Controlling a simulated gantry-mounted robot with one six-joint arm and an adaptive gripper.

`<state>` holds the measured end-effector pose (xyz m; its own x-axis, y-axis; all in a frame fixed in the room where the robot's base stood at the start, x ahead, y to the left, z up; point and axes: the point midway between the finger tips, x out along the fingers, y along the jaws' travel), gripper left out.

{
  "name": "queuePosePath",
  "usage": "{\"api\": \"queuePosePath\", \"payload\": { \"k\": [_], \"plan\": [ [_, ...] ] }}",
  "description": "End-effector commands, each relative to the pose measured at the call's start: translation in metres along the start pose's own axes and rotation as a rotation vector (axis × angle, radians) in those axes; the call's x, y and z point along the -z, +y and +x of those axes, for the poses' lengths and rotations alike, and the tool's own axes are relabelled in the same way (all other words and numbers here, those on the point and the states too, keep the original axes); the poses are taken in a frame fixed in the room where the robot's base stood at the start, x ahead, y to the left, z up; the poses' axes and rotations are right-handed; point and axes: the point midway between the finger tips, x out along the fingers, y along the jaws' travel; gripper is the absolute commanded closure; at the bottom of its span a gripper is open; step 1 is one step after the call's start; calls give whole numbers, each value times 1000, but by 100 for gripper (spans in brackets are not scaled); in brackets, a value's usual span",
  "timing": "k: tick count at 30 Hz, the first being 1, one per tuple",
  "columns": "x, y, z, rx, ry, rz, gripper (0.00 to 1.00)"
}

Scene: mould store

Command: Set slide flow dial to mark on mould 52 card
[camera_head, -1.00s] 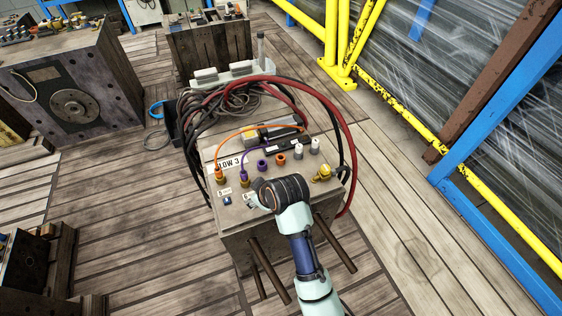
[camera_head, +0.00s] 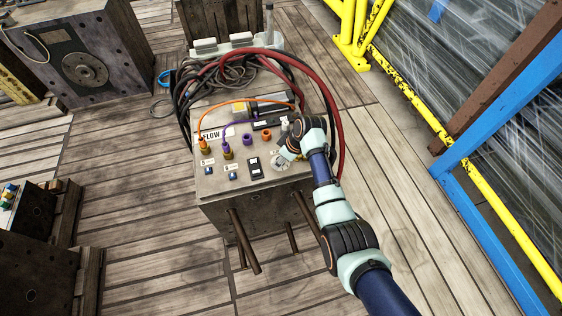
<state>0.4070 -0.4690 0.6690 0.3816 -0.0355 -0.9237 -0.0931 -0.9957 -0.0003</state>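The mould (camera_head: 232,194) is a grey block on dark legs, its top carrying fittings and a white plate (camera_head: 214,135) reading "FLOW"; any number after that is hidden or unreadable. A pale round part (camera_head: 280,161), possibly the flow dial, sits on the top near the front right edge. Its mark is too small to read. My gripper (camera_head: 289,151) is at or just above this part, mostly hidden by my wrist. I cannot tell whether it touches anything or how its fingers stand. No card for mould 52 can be made out.
Orange and purple hoses (camera_head: 228,107) and connectors stand left of my wrist. A small black device (camera_head: 255,168) lies near the front edge. Thick red and black hoses (camera_head: 317,85) arch behind and right. A yellow post (camera_head: 352,40) and blue frame (camera_head: 450,165) stand right.

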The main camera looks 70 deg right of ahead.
Motion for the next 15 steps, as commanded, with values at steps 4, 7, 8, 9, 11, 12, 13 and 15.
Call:
{"api": "queuePosePath", "payload": {
  "k": [4, 7, 8, 9, 11, 12, 13, 15],
  "plan": [
    [0, 0, 5, 0, -1, 0, 44],
    [0, 0, 4, 0, -1, 0, 44],
    [0, 0, 4, 0, -1, 0, 44],
    [0, 0, 4, 0, -1, 0, 45],
    [0, 0, 4, 0, -1, 0, 55],
    [0, 0, 4, 0, -1, 0, 62],
    [0, 0, 4, 0, -1, 0, 67],
    [0, 0, 4, 0, -1, 0, 79]
  ]
}}
